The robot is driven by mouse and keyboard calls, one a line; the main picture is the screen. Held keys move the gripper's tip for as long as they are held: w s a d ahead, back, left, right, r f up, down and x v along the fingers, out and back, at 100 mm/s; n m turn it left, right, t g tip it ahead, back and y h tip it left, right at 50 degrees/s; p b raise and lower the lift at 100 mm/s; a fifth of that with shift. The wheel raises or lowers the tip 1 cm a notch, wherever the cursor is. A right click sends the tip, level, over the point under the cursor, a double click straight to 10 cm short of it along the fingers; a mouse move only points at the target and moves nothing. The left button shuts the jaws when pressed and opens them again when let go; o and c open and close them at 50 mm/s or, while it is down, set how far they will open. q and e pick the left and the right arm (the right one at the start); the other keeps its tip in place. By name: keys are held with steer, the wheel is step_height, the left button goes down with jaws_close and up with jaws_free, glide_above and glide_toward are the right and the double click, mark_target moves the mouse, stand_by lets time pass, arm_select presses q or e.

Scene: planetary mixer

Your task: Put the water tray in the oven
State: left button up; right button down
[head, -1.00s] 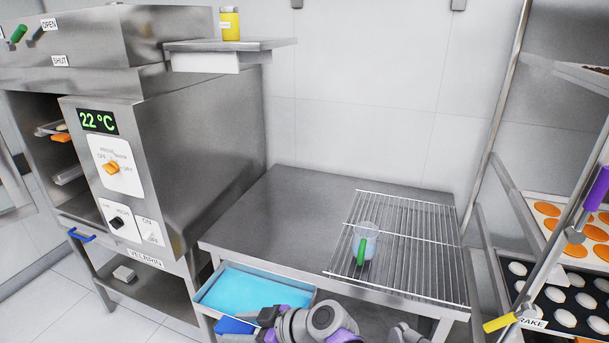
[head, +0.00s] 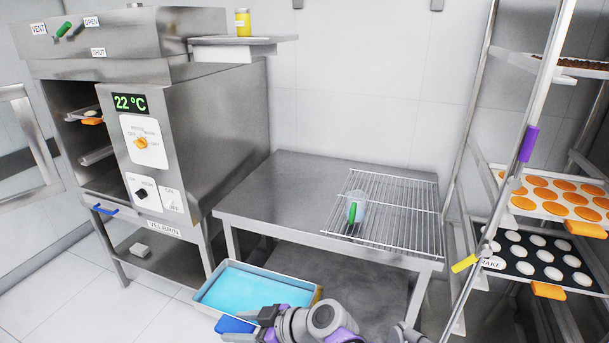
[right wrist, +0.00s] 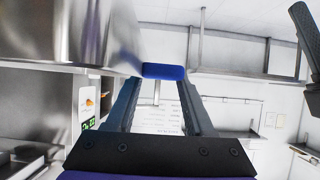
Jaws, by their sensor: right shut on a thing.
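The water tray (head: 208,308) is a shallow metal tray of blue water with a blue handle (head: 236,325). It is in the air in front of the table's left end in the head view. My right gripper (head: 258,322) is shut on the handle, which also shows between the fingertips in the right wrist view (right wrist: 163,72). The oven (head: 215,130) stands at left with its chamber open and runners (head: 97,155) inside. The oven door (head: 30,140) is swung out at the far left. My left gripper is out of view.
A steel table (head: 270,185) bears a wire rack (head: 400,210) and a clear jug with a green handle (head: 357,208). A tray rack (head: 480,130) with loaded trays stands at right. Open floor (head: 60,300) lies in front of the oven.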

steer(key=shift+s, duration=0.3)
steer(key=shift+d+f, duration=0.25)
steer(key=shift+d, duration=0.05)
arm_select(q)
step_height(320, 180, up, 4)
steer(key=p, duration=0.2)
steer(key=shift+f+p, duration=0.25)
steer(key=shift+p, duration=0.15)
arm_select(e)
steer(key=w+d+f+m+t+h, duration=0.2)
steer(key=w+d+f+m+h, duration=0.1)
steer(key=d, duration=0.7)
steer(key=w+d+f+m+t+h, duration=0.3)
steer(key=d+m, duration=0.3)
steer(key=d, duration=0.4)
steer(key=w+d+f+m+t+h, duration=0.3)
steer(key=d+f+m+h, duration=0.2)
steer(key=d, duration=0.5)
steer(key=shift+d, duration=0.25)
steer(key=shift+w, duration=0.1)
